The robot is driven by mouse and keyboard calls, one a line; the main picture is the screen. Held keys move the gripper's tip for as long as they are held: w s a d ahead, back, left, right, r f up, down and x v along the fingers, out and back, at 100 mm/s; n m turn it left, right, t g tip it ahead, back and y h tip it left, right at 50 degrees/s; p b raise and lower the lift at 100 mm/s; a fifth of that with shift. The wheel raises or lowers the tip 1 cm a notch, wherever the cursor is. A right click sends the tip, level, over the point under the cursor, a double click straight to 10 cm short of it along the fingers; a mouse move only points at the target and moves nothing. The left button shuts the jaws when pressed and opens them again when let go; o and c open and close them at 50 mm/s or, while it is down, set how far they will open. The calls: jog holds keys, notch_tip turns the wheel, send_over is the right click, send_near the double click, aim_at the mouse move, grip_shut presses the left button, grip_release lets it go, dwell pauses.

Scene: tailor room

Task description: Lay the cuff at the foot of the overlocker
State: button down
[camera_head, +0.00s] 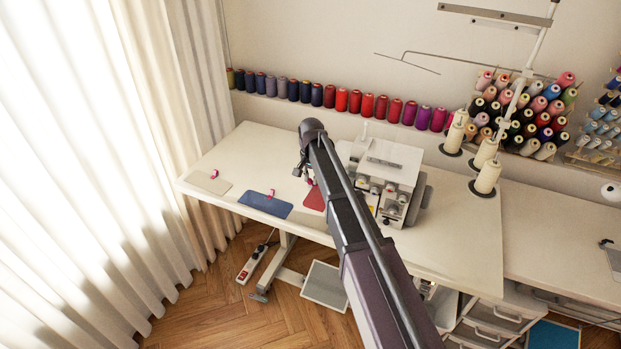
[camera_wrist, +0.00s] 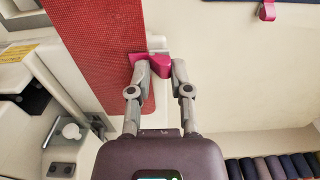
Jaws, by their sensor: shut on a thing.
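The red cuff (camera_head: 314,198) is at the left side of the white overlocker (camera_head: 390,165), partly hidden by my arm in the head view. In the wrist view the red cuff (camera_wrist: 95,40) runs as a long strip beside the overlocker (camera_wrist: 35,95), with a pink clip (camera_wrist: 160,66) at its edge. My gripper (camera_wrist: 157,70) is shut on this clip. I cannot tell whether the cuff touches the table or hangs just above it. The overlocker's foot is hidden behind my arm in the head view.
A blue cuff (camera_head: 265,204) and a beige cuff (camera_head: 208,182), each with a pink clip, lie on the left part of the white table (camera_head: 260,150). Thread cones (camera_head: 487,177) stand right of the overlocker. Several spools (camera_head: 341,99) line the wall behind.

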jog(key=shift+d, duration=0.1)
jog(key=shift+s+d, duration=0.35)
jog(key=shift+d, duration=0.45)
jog(key=shift+s+d, duration=0.3)
jog(key=shift+d, duration=0.5)
jog(key=shift+c, duration=2.4)
grip_release()
